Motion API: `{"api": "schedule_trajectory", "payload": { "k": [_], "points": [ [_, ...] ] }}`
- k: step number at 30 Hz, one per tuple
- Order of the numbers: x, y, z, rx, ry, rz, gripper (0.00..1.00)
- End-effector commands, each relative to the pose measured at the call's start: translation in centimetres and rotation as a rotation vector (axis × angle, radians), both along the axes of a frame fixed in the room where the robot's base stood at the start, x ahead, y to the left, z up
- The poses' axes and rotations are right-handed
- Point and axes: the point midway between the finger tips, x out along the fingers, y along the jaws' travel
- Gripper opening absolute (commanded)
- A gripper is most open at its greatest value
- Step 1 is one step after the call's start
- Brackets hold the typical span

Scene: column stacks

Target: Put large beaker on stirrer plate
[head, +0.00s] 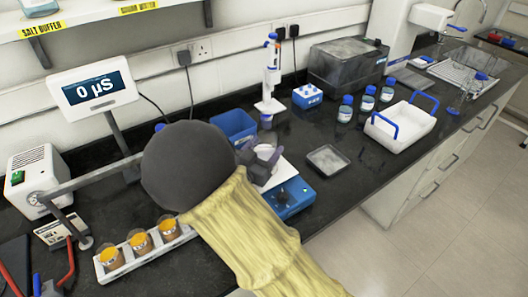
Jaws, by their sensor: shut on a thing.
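My gripper (260,157) is near the middle of the head view, beyond my dark round wrist and yellow-sleeved arm. Its purple-grey fingers are closed around a clear, pale vessel that looks like the large beaker (264,149). The beaker seems upright, but the fingers and wrist hide much of it. The stirrer plate (289,198), with a blue body and a white top, lies just below and in front of the gripper in the picture. The beaker is over or close to its far part. I cannot tell whether they touch.
A blue bin (233,124) stands behind the gripper, and a pipette stand (270,103) behind that. A shallow grey dish (328,160) lies to the right. A white rack (146,249) with amber beakers is at front left. A display (93,90) stands at left.

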Motion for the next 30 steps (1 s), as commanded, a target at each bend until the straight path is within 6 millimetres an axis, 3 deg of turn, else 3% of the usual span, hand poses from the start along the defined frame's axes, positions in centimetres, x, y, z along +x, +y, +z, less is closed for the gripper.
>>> {"api": "schedule_trajectory", "payload": {
  "k": [3,14,15,18,30],
  "points": [
    [0.01,-0.01,-1.05,-0.002,-0.001,0.000,0.32],
    [-0.01,0.05,-1.42,0.001,-0.002,0.001,0.32],
    [-0.02,0.05,-1.43,0.002,-0.001,0.001,0.66],
    [-0.02,0.06,-1.38,0.001,0.000,0.001,0.84],
    [-0.25,0.23,-1.12,0.001,0.000,0.003,0.84]
  ]
}}
